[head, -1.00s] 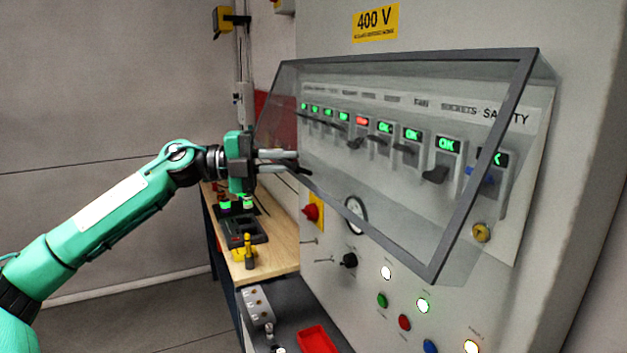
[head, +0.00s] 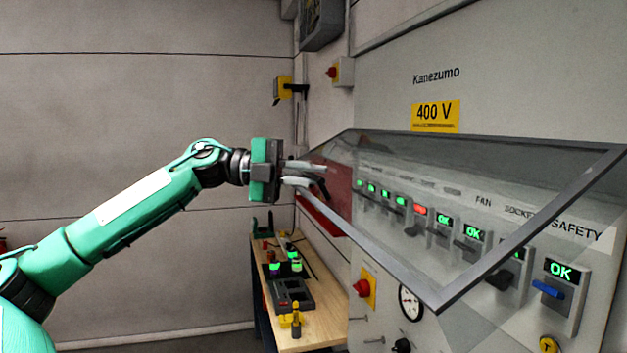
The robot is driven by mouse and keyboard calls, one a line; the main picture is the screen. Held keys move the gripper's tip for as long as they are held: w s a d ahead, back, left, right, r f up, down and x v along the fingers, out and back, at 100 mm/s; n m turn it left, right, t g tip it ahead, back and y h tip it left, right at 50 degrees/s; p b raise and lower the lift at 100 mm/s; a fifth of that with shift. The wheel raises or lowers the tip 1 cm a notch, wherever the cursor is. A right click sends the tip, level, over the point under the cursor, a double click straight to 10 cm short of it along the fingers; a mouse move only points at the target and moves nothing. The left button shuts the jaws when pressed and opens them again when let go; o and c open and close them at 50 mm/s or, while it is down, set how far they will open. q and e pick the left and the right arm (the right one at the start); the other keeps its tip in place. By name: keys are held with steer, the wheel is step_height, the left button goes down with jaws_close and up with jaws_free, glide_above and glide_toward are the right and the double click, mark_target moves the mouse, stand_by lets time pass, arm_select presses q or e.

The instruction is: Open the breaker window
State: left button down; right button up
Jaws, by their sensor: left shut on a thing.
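The breaker window (head: 531,231) is a clear pane in a dark grey frame on the panel. It is tilted out from the panel, with its lower edge swung outward and up. My left gripper (head: 322,178) is at the window's far left end, its pale fingers shut on the frame's edge there. The exact contact is hard to see behind the fingers and pane. Behind and below the pane is a row of breakers (head: 466,243) with green OK displays and one red display. The nearest has a blue lever (head: 548,289). My right gripper is not in view.
A wooden bench (head: 318,331) with small devices stands below, left of the panel. A red knob on a yellow plate (head: 364,288), a gauge (head: 410,301) and a yellow key switch (head: 549,345) are under the window. Free space lies left of the panel.

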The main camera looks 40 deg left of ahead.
arm_select(q)
step_height(320, 180, up, 4)
steer(key=p, duration=0.4)
steer(key=shift+a+f+g+y, duration=0.1)
steer(key=shift+f+g+y, duration=0.05)
steer(key=shift+g+y, duration=0.2)
steer(key=shift+w+r+n+y, duration=0.1)
steer(key=shift+r+n+y, duration=0.15)
steer(key=shift+n, duration=0.05)
steer(key=shift+r, duration=0.3)
step_height(320, 180, up, 8)
steer(key=w+d+n+g+y+p, duration=0.1)
steer(key=g+y+p, duration=0.1)
steer(key=g, duration=0.1)
steer(key=shift+w+d+y, duration=0.2)
steer(key=shift+w+y, duration=0.1)
steer(key=shift+w, duration=0.1)
steer(key=c, duration=1.5)
jaws_free()
